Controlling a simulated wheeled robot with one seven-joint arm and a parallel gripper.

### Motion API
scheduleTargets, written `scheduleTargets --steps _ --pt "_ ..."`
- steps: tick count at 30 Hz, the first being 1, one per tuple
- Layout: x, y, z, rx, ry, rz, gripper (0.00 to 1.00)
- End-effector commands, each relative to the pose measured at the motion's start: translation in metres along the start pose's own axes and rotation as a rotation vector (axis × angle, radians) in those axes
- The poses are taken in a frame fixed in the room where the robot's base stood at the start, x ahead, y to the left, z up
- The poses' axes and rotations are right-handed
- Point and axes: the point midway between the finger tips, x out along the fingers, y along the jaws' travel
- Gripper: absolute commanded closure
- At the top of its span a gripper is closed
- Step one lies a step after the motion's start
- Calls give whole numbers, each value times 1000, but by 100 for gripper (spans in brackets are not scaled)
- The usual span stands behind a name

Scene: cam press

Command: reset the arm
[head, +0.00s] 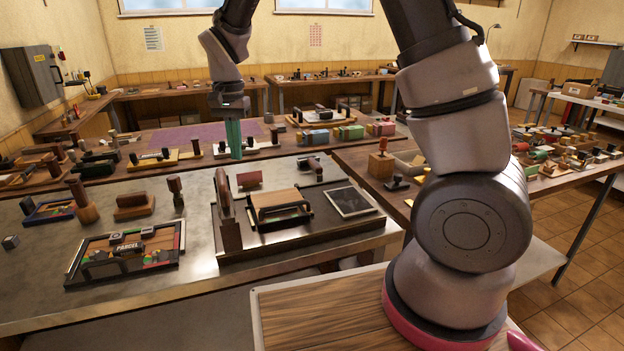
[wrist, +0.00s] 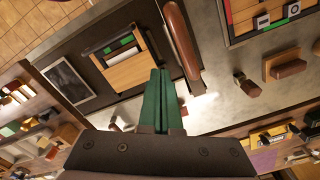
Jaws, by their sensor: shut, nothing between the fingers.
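My arm reaches up from its base at the right of the head view and hangs down again at the upper left. My gripper (head: 235,154) has green fingers and points down above the back of the metal table (head: 300,252). Its fingers are together and empty, and they also show in the wrist view (wrist: 160,72). The press stands in front of it, with a dark base (head: 290,248), a wooden block (head: 275,200) and an upright dark brown lever (head: 225,200). In the wrist view the lever (wrist: 180,38) lies beyond the fingertips, apart from them as far as I can tell.
A tray labelled PARCEL (head: 126,258) lies at the left of the metal table. Wooden stamps (head: 82,205) stand behind it. A side table (head: 375,165) with a red-handled stamp (head: 381,160) and several small blocks is at the right. The metal table's front strip is bare.

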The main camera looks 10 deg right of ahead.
Motion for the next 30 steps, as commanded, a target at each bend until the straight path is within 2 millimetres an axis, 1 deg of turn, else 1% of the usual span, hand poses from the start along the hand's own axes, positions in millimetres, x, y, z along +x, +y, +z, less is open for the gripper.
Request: scheduleTargets --steps 8,11,14,15,17,18,20,21,23,24,26,27,30 --pt "-2 2 -1 1 0 -5 100" --pt "-17 12 -6 7 2 -32 100" --pt "-46 36 -14 10 11 -88 100" --pt "-61 50 -17 11 18 -116 100" --pt "-83 72 -21 11 33 -160 100" --pt "-97 87 -21 9 46 -189 100" --pt "-116 110 -22 7 69 -229 100" --pt "-127 126 -20 4 88 -253 100" --pt "-143 148 -17 -1 120 -288 100" --pt "-153 163 -14 -3 143 -309 100" --pt "-166 185 -7 -10 182 -337 100" --pt "-173 199 -2 -14 211 -353 100" --pt "-188 232 12 -23 287 -385 100"
